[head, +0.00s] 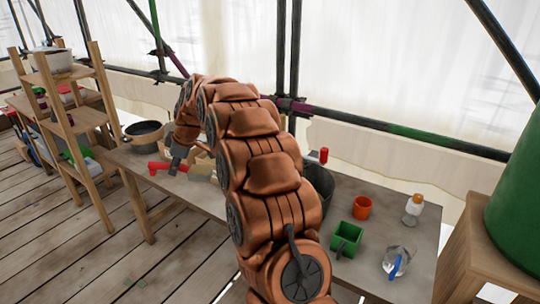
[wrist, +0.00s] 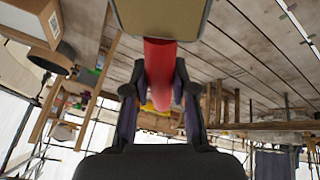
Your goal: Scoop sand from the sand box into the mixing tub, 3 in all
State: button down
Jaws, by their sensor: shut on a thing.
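My gripper (head: 176,160) is shut on the red handle of a scoop (head: 158,167) above the left part of the bench. In the wrist view the red handle (wrist: 160,62) lies between the two fingers, and a flat tan part is at the top edge. I cannot tell whether the scoop holds sand. A dark round tub (head: 145,133) stands at the bench's left end, close to the gripper. A dark bucket (head: 320,184) stands behind my arm, partly hidden. I cannot tell which is the mixing tub. No sand box shows clearly.
On the bench (head: 375,190) stand a green box (head: 346,239), an orange cup (head: 362,207), a white bottle (head: 413,207) and a clear thing with a blue part (head: 397,262). A wooden shelf (head: 70,105) is at left. A large green barrel (head: 515,205) is at right.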

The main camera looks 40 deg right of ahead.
jog(key=s+d+f, duration=0.1)
jog(key=s+d, duration=0.2)
jog(key=d, duration=0.7)
jog(key=s+d+f+n, duration=0.1)
jog(key=s+d+f, duration=0.1)
jog(key=d, duration=0.8)
jog(key=s+d+f, duration=0.1)
jog(key=s+d, duration=0.4)
jog(key=d, duration=0.5)
jog(key=shift+f+n+y, duration=0.15)
jog(key=shift+n+y, duration=0.15)
jog(key=shift+n, duration=0.1)
jog(key=shift+a+t+b, duration=0.15)
jog(key=shift+t+b, duration=0.15)
jog(key=shift+b, duration=0.85)
jog(key=shift+s+t+h+b, duration=0.2)
jog(key=shift+t+h+b, duration=0.2)
jog(key=shift+b, duration=0.2)
jog(key=t+b, duration=0.1)
jog(key=b, duration=0.1)
jog(key=s+t+h+b, duration=0.1)
jog(key=t+b, duration=0.1)
jog(key=n+t+h+b, duration=0.1)
jog(key=t+b, duration=0.1)
jog(key=shift+s+a+f+b, duration=0.15)
jog(key=shift+a+f+b, duration=0.15)
jog(key=shift+a+b, duration=0.1)
